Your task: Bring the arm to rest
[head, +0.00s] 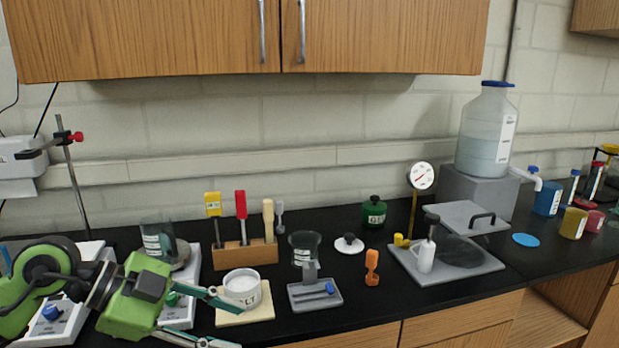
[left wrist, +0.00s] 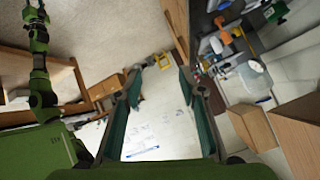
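My left gripper (head: 238,326) is green with dark teal fingers and comes in at the lower left of the head view. Its fingers are spread apart. The left wrist view shows the same gripper (left wrist: 157,78) open with nothing between the fingers. In the head view its upper finger overlaps the lower edge of a white labelled cup (head: 242,287) on a cream square pad (head: 246,315); I cannot tell whether they touch. A green arm (left wrist: 40,75), likely my right one, stands at the left of the left wrist view; its fingers are not clear.
Near the left arm are a hotplate (head: 180,310) and a wooden tool rack (head: 244,256). A grey holder (head: 315,295), an orange item (head: 372,267) and a grey tray (head: 480,260) sit farther right. Wooden cabinets (head: 380,35) hang above. Bare black bench lies front centre.

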